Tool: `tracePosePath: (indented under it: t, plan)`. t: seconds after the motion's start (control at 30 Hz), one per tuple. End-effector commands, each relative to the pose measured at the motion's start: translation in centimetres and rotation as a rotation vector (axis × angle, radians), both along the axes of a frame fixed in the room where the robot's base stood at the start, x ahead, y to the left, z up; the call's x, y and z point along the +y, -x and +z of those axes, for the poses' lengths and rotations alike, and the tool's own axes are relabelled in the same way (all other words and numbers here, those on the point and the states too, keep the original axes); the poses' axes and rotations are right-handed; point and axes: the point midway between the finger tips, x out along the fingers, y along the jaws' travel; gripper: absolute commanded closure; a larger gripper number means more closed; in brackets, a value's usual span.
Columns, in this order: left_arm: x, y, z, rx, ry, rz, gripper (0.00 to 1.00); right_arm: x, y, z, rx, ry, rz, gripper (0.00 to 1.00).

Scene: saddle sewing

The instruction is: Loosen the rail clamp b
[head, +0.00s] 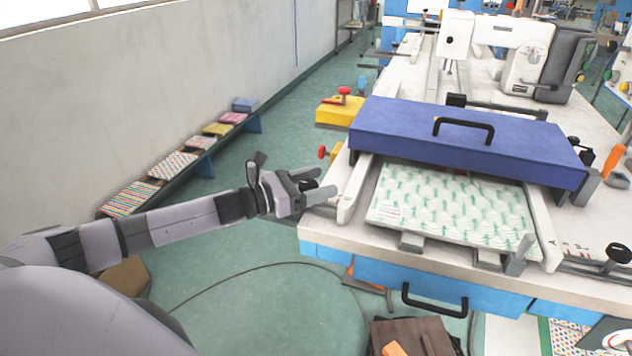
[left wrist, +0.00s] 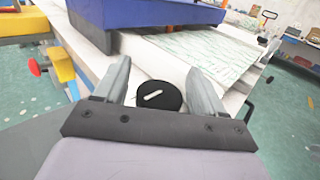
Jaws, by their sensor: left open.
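My left gripper (head: 325,182) reaches in from the left to the near left corner of the white sewing table. In the left wrist view its two fingers (left wrist: 158,72) are apart. A round black knob (left wrist: 160,96) with a white mark sits between them, and I see no clear contact. In the head view this knob is mostly hidden by the gripper. A similar black knob (head: 619,253) on a rail stands at the table's right front. I can read no label that tells which clamp is b. My right gripper is not in view.
A blue cover with a black handle (head: 463,130) spans the table behind a green-patterned white panel (head: 455,205). Red-knobbed yellow parts (head: 340,110) stick out at the table's left. A bench with colored pads (head: 185,160) lines the wall. The floor between is mostly clear.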

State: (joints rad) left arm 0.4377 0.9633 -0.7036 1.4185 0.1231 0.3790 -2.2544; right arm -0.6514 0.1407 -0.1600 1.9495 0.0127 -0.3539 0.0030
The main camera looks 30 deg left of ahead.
Motion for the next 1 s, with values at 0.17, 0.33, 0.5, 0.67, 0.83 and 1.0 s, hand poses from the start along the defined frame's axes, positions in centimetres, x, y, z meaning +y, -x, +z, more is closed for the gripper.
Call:
tracePosePath:
  t: [0.17,0.33,0.5,0.67,0.83,1.0]
  plan:
    - [0.00,0.00,0.00,0.000,0.000,0.000,0.30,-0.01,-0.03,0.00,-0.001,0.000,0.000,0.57]
    - [0.01,0.01,0.01,0.000,0.000,0.000,0.82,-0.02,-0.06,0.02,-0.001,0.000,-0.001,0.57]
    - [0.01,0.02,0.00,-0.001,-0.001,0.001,0.83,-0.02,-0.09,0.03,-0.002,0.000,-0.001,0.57]
    - [-0.02,0.03,0.00,-0.002,0.000,0.018,0.83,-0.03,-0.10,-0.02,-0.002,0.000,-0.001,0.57]
    - [0.04,0.02,-0.06,-0.002,0.001,0.069,0.83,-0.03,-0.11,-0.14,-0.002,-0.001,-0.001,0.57]
    - [0.18,-0.04,-0.07,-0.002,0.003,0.156,0.83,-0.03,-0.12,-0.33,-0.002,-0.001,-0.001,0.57]
